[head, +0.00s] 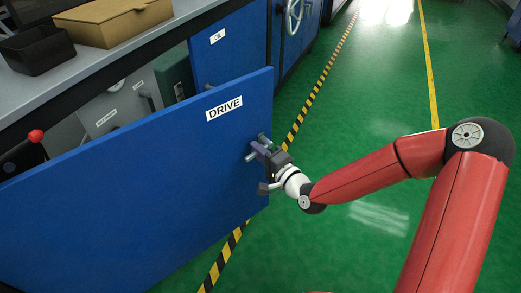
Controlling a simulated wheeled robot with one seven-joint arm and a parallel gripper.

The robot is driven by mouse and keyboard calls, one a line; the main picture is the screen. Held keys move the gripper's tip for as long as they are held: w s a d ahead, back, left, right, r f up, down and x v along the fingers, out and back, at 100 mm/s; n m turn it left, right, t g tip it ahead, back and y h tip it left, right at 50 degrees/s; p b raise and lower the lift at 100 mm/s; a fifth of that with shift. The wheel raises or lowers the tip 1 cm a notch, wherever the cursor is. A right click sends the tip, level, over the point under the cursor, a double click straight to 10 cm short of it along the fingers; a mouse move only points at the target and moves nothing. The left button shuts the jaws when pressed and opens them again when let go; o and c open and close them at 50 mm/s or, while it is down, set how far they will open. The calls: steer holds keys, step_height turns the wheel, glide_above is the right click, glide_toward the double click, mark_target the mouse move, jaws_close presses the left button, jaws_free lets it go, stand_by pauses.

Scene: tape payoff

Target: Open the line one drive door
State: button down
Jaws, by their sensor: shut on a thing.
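The blue drive door (130,190) carries a white DRIVE label (224,108) and stands swung out from the cabinet, its top edge away from the frame. Its handle (252,156) is near the door's right edge, partly hidden by my gripper. My gripper (260,149) is shut on the handle, with my red arm reaching in from the right. Behind the door, the opening shows grey and dark green boxes (174,76); the lower inside is hidden by the door.
A grey worktop (60,72) above holds a black tray (37,50) and a cardboard box (112,20). A lever with a red knob (36,136) is at left. Another blue panel and a handwheel (293,15) stand beyond. Green floor right of the striped line (293,150) is clear.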

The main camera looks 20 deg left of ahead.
steer(key=c, duration=1.4)
jaws_free()
steer(key=shift+d, duration=0.1)
steer(key=v, duration=0.7)
steer(key=shift+s+d, duration=0.25)
